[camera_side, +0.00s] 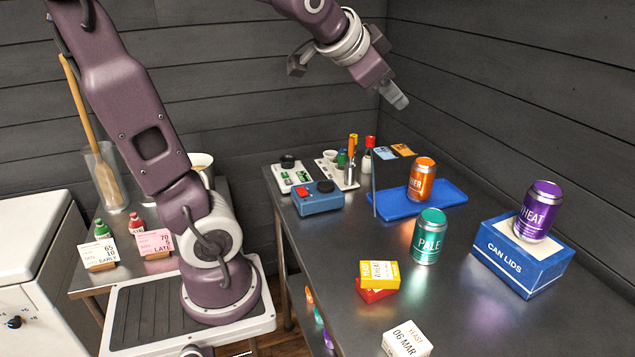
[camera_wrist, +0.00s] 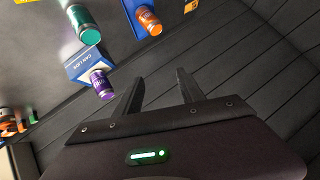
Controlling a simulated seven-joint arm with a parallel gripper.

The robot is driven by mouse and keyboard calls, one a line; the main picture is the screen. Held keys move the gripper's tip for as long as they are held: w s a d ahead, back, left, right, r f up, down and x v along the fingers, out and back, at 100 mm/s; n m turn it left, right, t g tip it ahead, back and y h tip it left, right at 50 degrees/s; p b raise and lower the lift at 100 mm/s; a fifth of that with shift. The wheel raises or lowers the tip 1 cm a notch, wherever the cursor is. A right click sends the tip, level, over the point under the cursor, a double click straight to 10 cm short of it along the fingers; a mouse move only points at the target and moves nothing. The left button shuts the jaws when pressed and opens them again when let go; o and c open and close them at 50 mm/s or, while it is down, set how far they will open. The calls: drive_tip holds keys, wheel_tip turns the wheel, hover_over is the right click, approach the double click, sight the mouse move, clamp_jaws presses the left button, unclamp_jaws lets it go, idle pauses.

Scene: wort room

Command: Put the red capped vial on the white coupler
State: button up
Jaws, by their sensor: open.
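A small red-capped vial (camera_side: 136,222) stands on the low bench at the left, behind a pink card marked LATE. A second red-topped container (camera_side: 368,153) stands at the back of the steel table; I cannot tell its kind. A small white round piece (camera_side: 330,156) on a pale plate near it may be the white coupler, but it is too small to tell. My gripper (camera_side: 397,98) is raised above the back of the table, clear of everything. The wrist view shows its two fingers (camera_wrist: 160,76) apart with nothing between them.
An orange can (camera_side: 422,180) stands on a blue mat (camera_side: 394,205). A teal can (camera_side: 428,237) stands in front. A purple can (camera_side: 538,212) stands on a blue CAN LIDS box (camera_side: 522,270). Small yeast boxes (camera_side: 379,274) and a blue device (camera_side: 318,198) also occupy the table.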

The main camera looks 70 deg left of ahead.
drive_tip(key=s+d+f+g+h, duration=0.2)
drive_tip(key=s+d+f, duration=0.3)
drive_tip(key=s+d, duration=0.2)
drive_tip(key=s+d+f+n+g+h, duration=0.1)
drive_tip(key=s+d+f+g+h, duration=0.1)
drive_tip(key=s+d+f, duration=0.3)
drive_tip(key=s+d, duration=0.3)
drive_tip(key=s, duration=0.3)
drive_tip(key=shift+s+d+n, duration=0.15)
drive_tip(key=shift+s+n, duration=0.1)
drive_tip(key=shift+n, duration=0.05)
